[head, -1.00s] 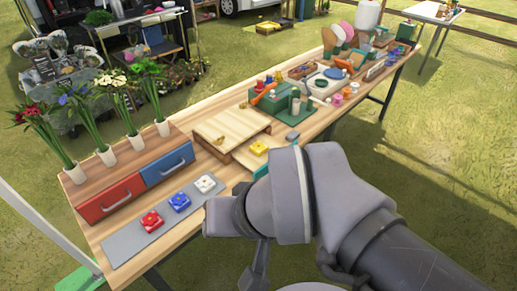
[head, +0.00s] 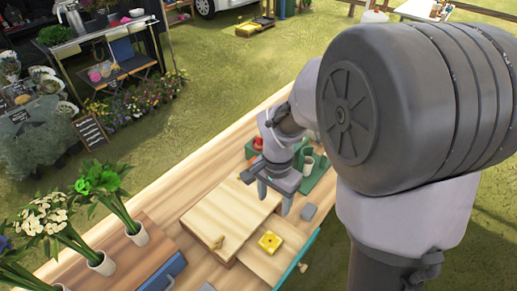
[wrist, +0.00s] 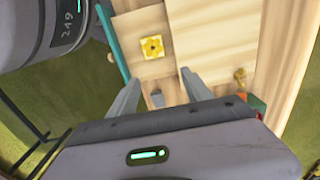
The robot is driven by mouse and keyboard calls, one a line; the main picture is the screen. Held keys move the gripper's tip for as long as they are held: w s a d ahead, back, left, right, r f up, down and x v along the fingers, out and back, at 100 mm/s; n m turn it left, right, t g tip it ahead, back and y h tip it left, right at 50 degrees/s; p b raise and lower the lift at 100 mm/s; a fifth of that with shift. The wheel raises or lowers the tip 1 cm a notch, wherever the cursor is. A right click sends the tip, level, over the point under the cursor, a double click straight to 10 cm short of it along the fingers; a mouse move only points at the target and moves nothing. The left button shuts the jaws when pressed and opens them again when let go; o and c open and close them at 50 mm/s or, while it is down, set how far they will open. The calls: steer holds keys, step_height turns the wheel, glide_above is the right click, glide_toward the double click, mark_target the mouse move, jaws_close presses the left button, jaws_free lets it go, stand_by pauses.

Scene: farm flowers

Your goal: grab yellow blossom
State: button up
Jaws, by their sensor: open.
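The yellow blossom (head: 269,242) is a small square yellow piece with a flower shape on top. It lies flat on the light wooden floor of a pulled-out drawer (head: 296,262) with a teal front edge. It also shows in the wrist view (wrist: 152,46), beyond the fingertips and roughly between their lines. My gripper (head: 275,203) points down behind the blossom in the head view, near the right edge of the wooden box. Its two fingers stand apart with nothing between them, as the wrist view (wrist: 160,80) also shows. The blossom is fully visible and not touched.
The wooden box top (head: 232,207) with a small brass knob (head: 218,243) stands left of the drawer. A small grey block (head: 308,212) lies right of my gripper. Green holders (head: 318,172) stand behind. Vases with white flowers (head: 45,222) and a blue drawer (head: 160,272) are at left.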

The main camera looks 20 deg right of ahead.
steer(key=s+f, duration=0.1)
steer(key=s, duration=0.1)
steer(key=b, duration=0.5)
glide_above(270, 241)
steer(key=f, duration=0.9)
steer(key=shift+w+d+f, duration=0.2)
steer(key=shift+d+f, duration=0.2)
steer(key=shift+f, duration=0.7)
steer(key=f+b, duration=0.2)
steer(key=f, duration=0.2)
steer(key=shift+s+a+f+b, duration=0.2)
steer(key=shift+s+a+b, duration=0.1)
steer(key=shift+a+b, duration=0.1)
steer(key=shift+w+f, duration=0.1)
steer(key=shift+f, duration=0.25)
steer(key=shift+r, duration=0.2)
steer(key=shift+c, duration=0.2)
steer(key=c, duration=1)
